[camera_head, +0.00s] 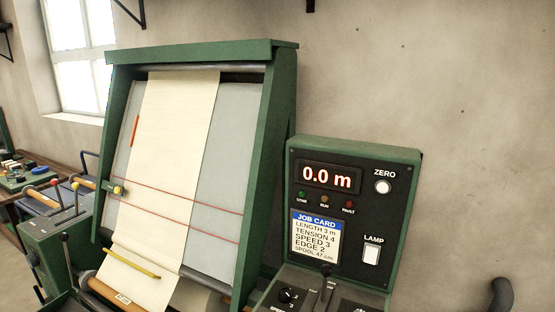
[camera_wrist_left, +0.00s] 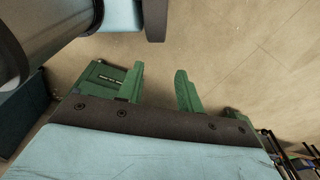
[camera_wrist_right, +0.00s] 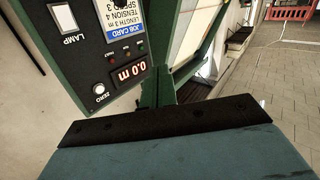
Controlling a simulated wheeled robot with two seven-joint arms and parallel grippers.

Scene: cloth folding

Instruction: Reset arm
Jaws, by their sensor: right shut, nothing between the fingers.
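My left gripper (camera_wrist_left: 159,72) shows in the left wrist view with its two green fingers apart. Nothing is between them, and bare floor lies beyond. My right gripper (camera_wrist_right: 160,76) shows in the right wrist view with its green fingers together and empty. It points toward the green machine, with the control panel (camera_wrist_right: 110,88) to its left in that view; I cannot tell the distance. Neither gripper shows in the head view.
A green-framed machine (camera_head: 280,110) holds a cream cloth strip (camera_head: 175,130) running down its sloped board. A yellow pencil-like stick (camera_head: 134,263) lies across the cloth. The control panel (camera_head: 400,190) reads 0.0 m. A side bench (camera_head: 12,200) stands left. A red barrier (camera_wrist_right: 290,12) stands farther off.

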